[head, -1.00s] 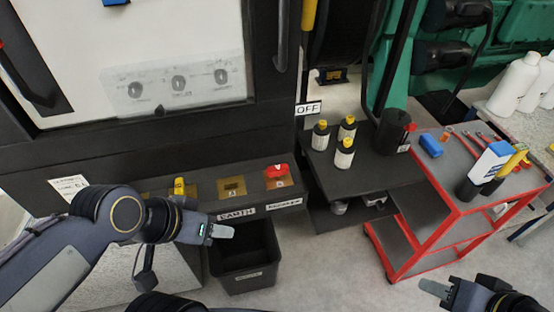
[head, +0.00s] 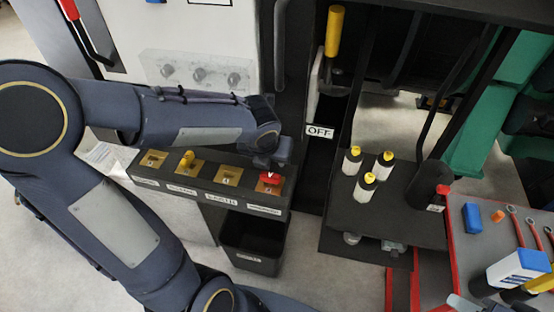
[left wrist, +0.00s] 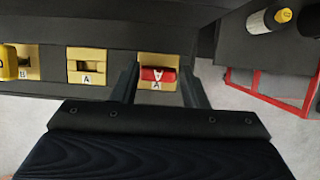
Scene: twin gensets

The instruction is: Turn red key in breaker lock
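The red key (head: 270,178) sits in the rightmost brass lock plate on the dark ledge below the white cabinet panel. In the left wrist view the red key (left wrist: 158,74) lies crosswise on its plate, with a letter A on it. My left gripper (head: 272,160) is at the key from above, its fingers mostly hidden in the head view. In the left wrist view my left gripper (left wrist: 160,78) is open, with one finger on each side of the key and gaps beside it. Only a grey tip of my right gripper (head: 460,302) shows at the bottom right.
A yellow key (head: 187,159) and other brass plates (head: 228,175) share the ledge. A black bin (head: 252,245) stands below. A dark shelf with bottles (head: 366,186) and a red cart (head: 470,250) stand to the right. An OFF label (head: 320,131) is beside the ledge.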

